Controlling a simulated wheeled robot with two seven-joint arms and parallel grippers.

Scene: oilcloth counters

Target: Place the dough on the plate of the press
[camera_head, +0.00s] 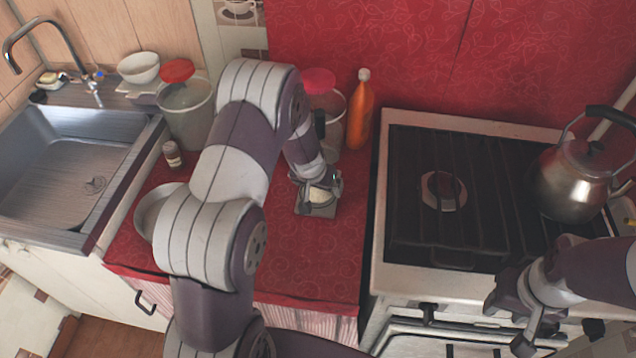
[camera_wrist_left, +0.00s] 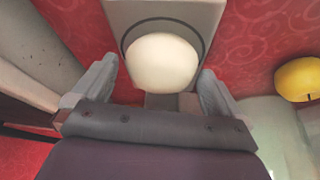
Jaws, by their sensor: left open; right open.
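The dough (camera_wrist_left: 162,62) is a smooth, pale, rounded lump. In the left wrist view it lies over the dark round plate of the press (camera_wrist_left: 128,40), inside its ring as seen from above. The press (camera_head: 303,209) is a small grey metal block on the red counter in the head view, with the dough (camera_head: 321,196) on it, partly hidden by my left arm. My left gripper (camera_head: 316,183) is just over the press. Its open fingers stand on either side of the dough, apart from it. My right gripper (camera_head: 513,315) is open and empty in front of the stove.
An orange bottle (camera_head: 360,112) and a red-lidded container stand behind the press. A second container (camera_head: 187,112), a small jar (camera_head: 172,154) and a bowl (camera_head: 150,212) are on the left. A kettle (camera_head: 572,180) stands on the stove (camera_head: 397,262). The counter right of the press is clear.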

